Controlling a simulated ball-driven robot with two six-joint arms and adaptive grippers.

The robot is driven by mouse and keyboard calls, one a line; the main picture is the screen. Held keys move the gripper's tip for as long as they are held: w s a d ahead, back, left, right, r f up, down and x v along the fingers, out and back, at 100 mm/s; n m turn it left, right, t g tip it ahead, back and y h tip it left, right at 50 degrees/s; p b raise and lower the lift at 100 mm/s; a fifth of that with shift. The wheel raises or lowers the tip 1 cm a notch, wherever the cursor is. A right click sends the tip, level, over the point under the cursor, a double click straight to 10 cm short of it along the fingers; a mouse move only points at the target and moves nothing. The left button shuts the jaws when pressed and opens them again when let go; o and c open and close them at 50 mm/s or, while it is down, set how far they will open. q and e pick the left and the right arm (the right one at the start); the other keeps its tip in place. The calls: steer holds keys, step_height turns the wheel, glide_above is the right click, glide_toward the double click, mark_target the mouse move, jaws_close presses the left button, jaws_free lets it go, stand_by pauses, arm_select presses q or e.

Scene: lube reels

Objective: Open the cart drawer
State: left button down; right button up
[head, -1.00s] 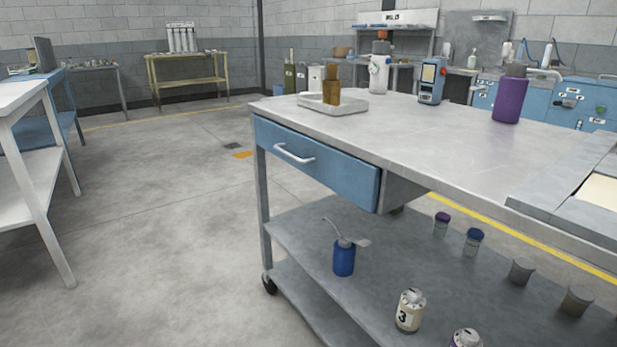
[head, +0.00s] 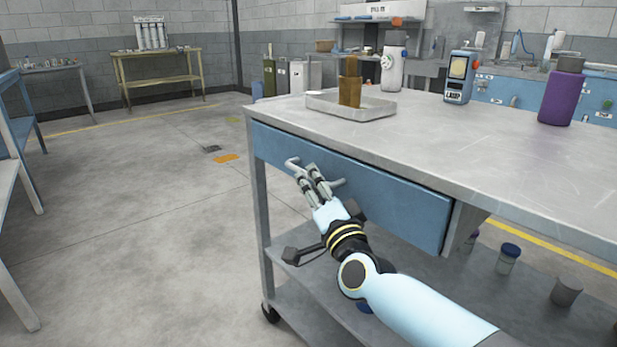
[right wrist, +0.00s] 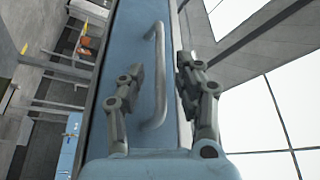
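The blue cart drawer (head: 400,205) is under the top of the grey cart (head: 440,135), and its front looks flush with the cart frame. Its pale bar handle (head: 291,163) is partly hidden by my right gripper in the head view. My right gripper (head: 304,172) is at the handle, its fingers apart. In the right wrist view the handle (right wrist: 158,80) runs between the two open fingers of the right gripper (right wrist: 160,68). I cannot tell whether either finger touches it. My left gripper is not in view.
The lower shelf holds small jars (head: 508,258).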

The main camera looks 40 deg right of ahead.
mark_target(309, 176)
steer(key=shift+x, duration=1.6)
steer(key=shift+c, duration=0.4)
jaws_close()
